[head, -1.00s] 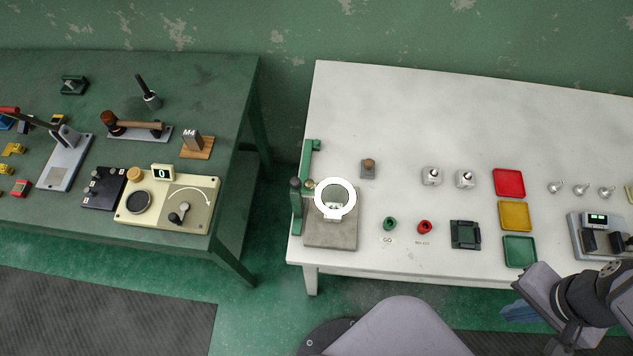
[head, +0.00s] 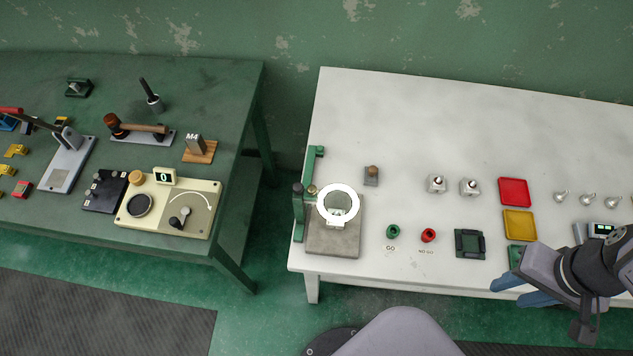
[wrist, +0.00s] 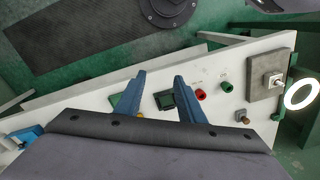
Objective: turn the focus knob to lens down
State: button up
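A bench magnifier with a white ring-lit lens (head: 338,203) stands at the left end of the white table. The lens sits over a grey base plate (head: 333,240) that carries a small light block with dark marks. A green post (head: 299,222) with a dark top is at its left. A small brass knob (head: 312,190), which looks like the focus knob, is between post and lens. My gripper (head: 491,297) is at the table's front right, far from the knob, with blue fingers apart and empty. The wrist view shows the open fingers (wrist: 159,77) and the ring lens (wrist: 302,94) at right.
Green (head: 393,232) and red (head: 428,235) ring gauges and a dark square fixture (head: 469,243) lie between my gripper and the magnifier. Red (head: 514,191) and yellow (head: 519,223) trays are behind my gripper. The table's back middle is clear. A green table stands left, across a gap.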

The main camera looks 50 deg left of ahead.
jog(key=w+a+n+b, duration=0.25)
jog(key=a+n, duration=0.35)
jog(key=a, duration=0.3)
jog(key=n+g+y+b, duration=0.1)
jog(key=n+g+b, duration=0.35)
jog(key=n, duration=1.65)
send_near(313, 188)
jog(key=shift+t, duration=0.25)
jog(key=shift+s+p+x, duration=0.1)
jog(key=shift+p+x, duration=0.35)
jog(key=shift+x, duration=1.45)
jog(key=shift+s+p+x, duration=0.15)
jog(key=shift+p+x, duration=0.25)
jog(key=shift+x, duration=1.45)
jog(key=shift+d, duration=0.1)
grip_shut()
